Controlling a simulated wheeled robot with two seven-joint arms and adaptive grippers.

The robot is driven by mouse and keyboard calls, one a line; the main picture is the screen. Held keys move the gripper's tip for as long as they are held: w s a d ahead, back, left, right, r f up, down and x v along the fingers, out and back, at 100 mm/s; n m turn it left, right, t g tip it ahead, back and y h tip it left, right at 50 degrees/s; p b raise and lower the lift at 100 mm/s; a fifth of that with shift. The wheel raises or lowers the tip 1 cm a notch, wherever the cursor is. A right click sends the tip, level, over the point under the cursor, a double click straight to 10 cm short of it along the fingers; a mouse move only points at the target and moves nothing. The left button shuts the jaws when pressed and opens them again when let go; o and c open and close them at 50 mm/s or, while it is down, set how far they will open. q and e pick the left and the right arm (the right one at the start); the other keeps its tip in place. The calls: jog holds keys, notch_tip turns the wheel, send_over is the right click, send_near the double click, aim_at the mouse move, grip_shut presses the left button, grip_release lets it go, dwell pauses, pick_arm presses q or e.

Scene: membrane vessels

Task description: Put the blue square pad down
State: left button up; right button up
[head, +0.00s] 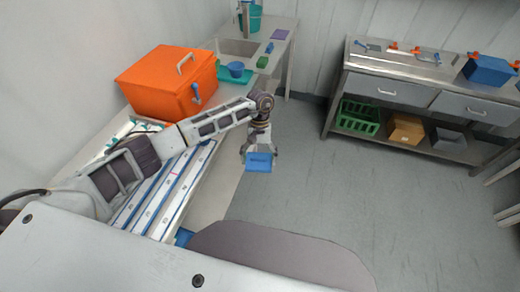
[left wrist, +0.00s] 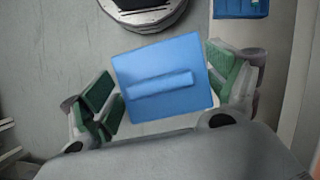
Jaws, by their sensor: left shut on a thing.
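The blue square pad (head: 259,161) is in my left gripper (head: 260,152), held in the air over the floor just right of the left-hand counter's edge. In the left wrist view the pad (left wrist: 165,80) lies tilted between the green-padded fingers of the left gripper (left wrist: 163,95), with a raised bar across its face. The left gripper is shut on it. My right gripper does not show in either view.
An orange cool box (head: 167,84) stands on the left counter, with a teal tray (head: 236,77) and a sink (head: 239,47) beyond. A steel bench (head: 440,70) with drawers stands at the right. The floor (head: 330,200) between is clear.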

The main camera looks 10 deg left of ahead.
pick_arm(q)
jog(key=shift+s+a+f+m+y, duration=0.25)
jog(key=shift+a+f+m, duration=0.2)
jog(key=shift+m, duration=0.25)
jog(key=s+a+f, duration=0.6)
jog(key=a+f, duration=0.2)
jog(key=shift+a+f+m, duration=0.15)
jog(key=shift+f+m, duration=0.05)
jog(key=shift+m, duration=0.1)
